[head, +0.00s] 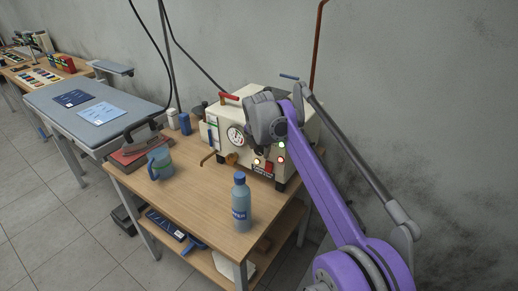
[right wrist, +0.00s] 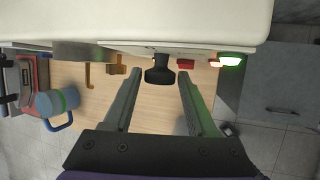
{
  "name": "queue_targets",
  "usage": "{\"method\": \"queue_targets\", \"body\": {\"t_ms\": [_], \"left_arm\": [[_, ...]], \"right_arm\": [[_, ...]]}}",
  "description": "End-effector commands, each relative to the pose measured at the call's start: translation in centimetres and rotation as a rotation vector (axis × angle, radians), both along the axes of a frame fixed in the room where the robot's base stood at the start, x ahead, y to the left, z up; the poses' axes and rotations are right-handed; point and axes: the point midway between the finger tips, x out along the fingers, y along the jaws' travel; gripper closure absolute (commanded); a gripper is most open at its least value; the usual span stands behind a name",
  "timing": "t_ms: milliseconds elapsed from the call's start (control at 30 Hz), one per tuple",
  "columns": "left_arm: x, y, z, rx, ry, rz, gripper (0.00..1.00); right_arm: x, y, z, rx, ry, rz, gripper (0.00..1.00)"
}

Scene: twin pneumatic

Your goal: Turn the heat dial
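The cream-coloured machine (head: 222,118) stands on the wooden table, with a round white gauge (head: 235,135) on its front. The black dial (right wrist: 160,70) sticks out from the machine's front in the right wrist view; in the head view my right arm largely hides it. My right gripper (right wrist: 160,76) is open, with one finger on each side of the dial and gaps visible on both sides. In the head view my right gripper (head: 260,147) is at the machine's front. My left gripper is not in view.
A blue-grey bottle (head: 241,203) stands at the table's front edge. A blue-green mug (head: 160,163) is at the left. Lit indicator lamps (head: 281,152) and a red switch (head: 262,167) are beside the dial. The wooden table top (head: 205,188) is clear between mug and bottle.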

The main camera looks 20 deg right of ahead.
Motion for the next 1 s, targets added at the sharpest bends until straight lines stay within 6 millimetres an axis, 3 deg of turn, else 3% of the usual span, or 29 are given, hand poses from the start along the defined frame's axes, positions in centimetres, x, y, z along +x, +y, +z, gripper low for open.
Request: {"method": "queue_targets", "body": {"t_ms": [33, 300, 667, 1000], "left_arm": [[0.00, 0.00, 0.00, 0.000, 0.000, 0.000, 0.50], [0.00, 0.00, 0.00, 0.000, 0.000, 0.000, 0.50], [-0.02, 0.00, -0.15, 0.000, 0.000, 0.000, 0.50], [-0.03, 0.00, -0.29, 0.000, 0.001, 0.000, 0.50]], "right_arm": [[0.00, 0.00, 0.01, 0.000, 0.000, 0.000, 0.53], [-0.02, 0.00, 0.01, 0.000, 0.000, 0.000, 1.00], [-0.16, -0.12, -0.04, 0.034, -0.043, -0.001, 1.00], [-0.43, -0.39, -0.16, 0.175, -0.225, -0.004, 1.00]]}}
